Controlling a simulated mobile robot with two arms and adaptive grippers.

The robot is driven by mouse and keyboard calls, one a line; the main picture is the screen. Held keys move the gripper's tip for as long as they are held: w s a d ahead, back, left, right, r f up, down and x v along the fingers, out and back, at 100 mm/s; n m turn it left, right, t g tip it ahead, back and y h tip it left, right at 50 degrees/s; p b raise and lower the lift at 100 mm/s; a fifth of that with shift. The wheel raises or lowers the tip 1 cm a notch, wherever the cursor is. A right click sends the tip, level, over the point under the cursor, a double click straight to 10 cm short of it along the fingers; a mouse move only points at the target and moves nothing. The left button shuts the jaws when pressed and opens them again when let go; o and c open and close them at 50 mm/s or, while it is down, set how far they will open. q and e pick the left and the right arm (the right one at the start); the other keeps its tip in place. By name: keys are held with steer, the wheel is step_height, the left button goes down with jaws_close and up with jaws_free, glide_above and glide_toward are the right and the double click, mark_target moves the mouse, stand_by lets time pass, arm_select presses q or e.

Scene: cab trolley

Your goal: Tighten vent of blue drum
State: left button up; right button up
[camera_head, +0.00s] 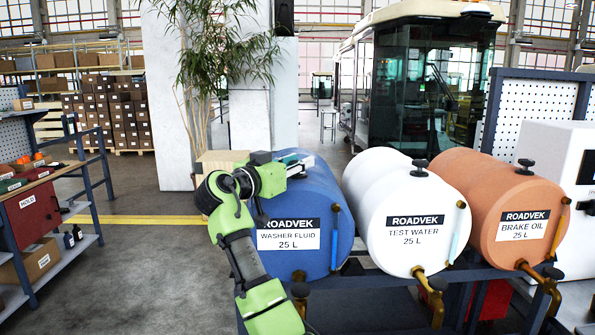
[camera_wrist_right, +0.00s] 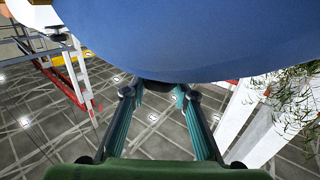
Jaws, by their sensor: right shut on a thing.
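The blue drum (camera_head: 325,205) lies on the trolley at the left end of the row, labelled WASHER FLUID 25 L. My right arm reaches in front of it, and my right gripper (camera_head: 297,162) is at the drum's top. In the right wrist view the two fingers (camera_wrist_right: 157,95) are shut on the dark vent (camera_wrist_right: 157,86) at the edge of the blue surface (camera_wrist_right: 180,40). My left gripper is not in view.
A white drum (camera_head: 400,200) and an orange drum (camera_head: 490,190), each with a black vent on top, stand to the right. Brass taps (camera_head: 430,283) stick out in front. A shelf bench (camera_head: 60,210) is at the left, with open floor (camera_head: 150,270) between.

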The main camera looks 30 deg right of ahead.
steer(key=shift+m+g+h, duration=0.5)
steer(key=shift+m+g, duration=0.6)
steer(key=shift+g, duration=0.6)
steer(key=shift+f+m+g+p, duration=0.2)
steer(key=shift+m+g+p, duration=0.2)
steer(key=shift+m+g, duration=0.55)
steer(key=o, duration=0.9)
steer(key=shift+n+g, duration=0.25)
steer(key=shift+o, duration=1.1)
steer(key=shift+d, duration=0.2)
steer(key=shift+r, duration=0.1)
steer(key=a, duration=1.1)
steer(key=shift+s, duration=0.25)
steer(key=shift+a, duration=0.55)
